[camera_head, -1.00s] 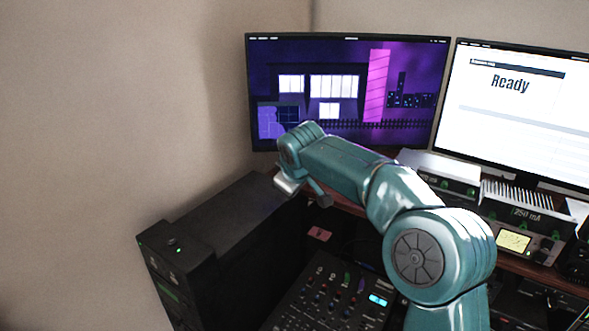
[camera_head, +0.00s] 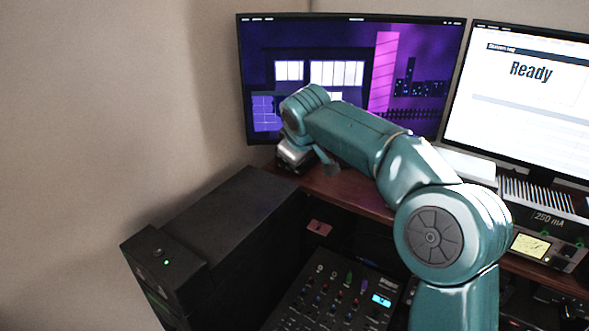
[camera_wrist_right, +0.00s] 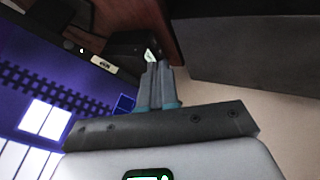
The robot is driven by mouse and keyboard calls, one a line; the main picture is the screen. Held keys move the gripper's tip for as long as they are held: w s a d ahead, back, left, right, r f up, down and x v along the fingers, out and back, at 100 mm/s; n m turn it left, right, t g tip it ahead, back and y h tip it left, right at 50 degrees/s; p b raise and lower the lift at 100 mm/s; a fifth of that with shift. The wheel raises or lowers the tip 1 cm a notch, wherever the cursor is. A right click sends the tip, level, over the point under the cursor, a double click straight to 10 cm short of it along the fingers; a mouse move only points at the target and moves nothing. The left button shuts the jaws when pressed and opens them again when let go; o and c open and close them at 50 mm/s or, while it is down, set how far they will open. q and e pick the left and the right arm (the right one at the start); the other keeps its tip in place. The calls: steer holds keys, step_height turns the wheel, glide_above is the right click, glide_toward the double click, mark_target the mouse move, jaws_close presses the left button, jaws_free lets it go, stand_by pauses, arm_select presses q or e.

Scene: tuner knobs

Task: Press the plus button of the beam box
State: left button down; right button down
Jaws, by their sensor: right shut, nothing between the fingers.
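My right arm reaches across to the lower left corner of the left monitor in the head view. Its gripper (camera_head: 296,158) is there above the left end of the desk, its fingertips hard to make out. In the right wrist view the fingers (camera_wrist_right: 157,72) are shut and empty, pointing at a small dark box (camera_wrist_right: 126,44) with a pale greenish lit patch, which may be the beam box. The fingertips overlap the lit patch in the picture; I cannot tell whether they touch it. No plus button can be made out. The left gripper is not in view.
The left monitor (camera_head: 420,62) stands close behind the gripper. A tall black cabinet (camera_head: 225,225) stands at the left, below the wooden desk (camera_head: 345,190). A mixer (camera_head: 335,298) is below, and a meter unit (camera_head: 533,243) is at the right.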

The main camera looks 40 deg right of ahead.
mark_target(297, 171)
steer(key=p+x, duration=0.2)
steer(key=x, duration=0.8)
steer(key=shift+w+a, duration=0.1)
